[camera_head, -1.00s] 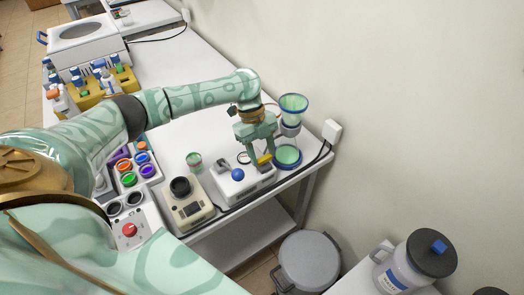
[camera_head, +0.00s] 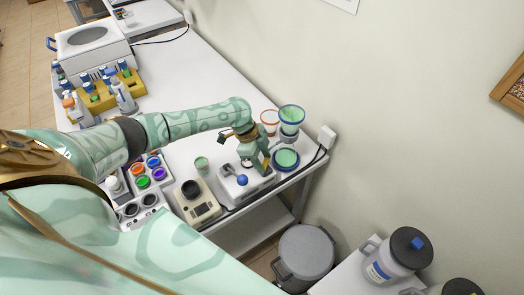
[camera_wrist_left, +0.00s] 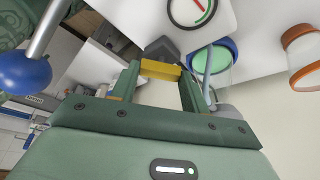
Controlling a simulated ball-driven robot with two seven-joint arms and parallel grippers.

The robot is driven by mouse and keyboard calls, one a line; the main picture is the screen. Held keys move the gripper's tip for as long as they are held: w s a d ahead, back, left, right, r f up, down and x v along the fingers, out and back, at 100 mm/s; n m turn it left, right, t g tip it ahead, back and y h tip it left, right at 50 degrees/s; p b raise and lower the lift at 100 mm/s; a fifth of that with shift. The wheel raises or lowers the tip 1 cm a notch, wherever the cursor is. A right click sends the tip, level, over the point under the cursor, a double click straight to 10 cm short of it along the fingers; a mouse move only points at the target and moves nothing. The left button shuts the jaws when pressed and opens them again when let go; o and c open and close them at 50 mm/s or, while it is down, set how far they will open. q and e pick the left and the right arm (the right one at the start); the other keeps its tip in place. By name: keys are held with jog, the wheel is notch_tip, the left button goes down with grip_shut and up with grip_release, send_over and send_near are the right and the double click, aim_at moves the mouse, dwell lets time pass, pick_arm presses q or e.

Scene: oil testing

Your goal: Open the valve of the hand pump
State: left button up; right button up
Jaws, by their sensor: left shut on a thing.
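The hand pump is a white box (camera_head: 232,190) near the table's right end, with a blue ball knob (camera_head: 242,180) on it. In the left wrist view, the ball (camera_wrist_left: 25,75) sits on a metal rod at the left, and a round gauge (camera_wrist_left: 188,10) shows at the top. My left gripper (camera_head: 262,171) is at the back right of the pump. In the wrist view, it (camera_wrist_left: 162,78) is shut on the yellow valve handle (camera_wrist_left: 160,70), which lies between its fingertips. The handle is hidden in the head view. My right gripper is in neither view.
A beige device (camera_head: 196,203) stands left of the pump. The wall is close on the right.

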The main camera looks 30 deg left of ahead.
pick_arm(q)
jog(key=n+t+p, duration=0.1)
jog(key=n+p, duration=0.1)
jog(key=p, duration=0.1)
jog(key=n+y+p, duration=0.1)
jog(key=n+p, duration=0.2)
jog(key=n+t+p, duration=0.1)
jog(key=n+p, duration=0.2)
jog(key=shift+s+d+r+t+y, duration=0.2)
jog(key=shift+s+r+t+y, duration=0.05)
jog(key=shift+r+t+y, duration=0.05)
jog(key=shift+f+n+y+p, duration=0.2)
jog(key=shift+n+y+p, duration=0.2)
jog(key=shift+n+p, duration=0.9)
jog(key=o, duration=1)
jog(key=shift+s, duration=0.1)
jog(key=p+v, duration=0.2)
jog(key=v, duration=0.6)
jog(key=p+v, duration=0.3)
jog(key=v, duration=0.5)
jog(key=shift+s+d, duration=0.1)
jog(key=shift+s, duration=0.15)
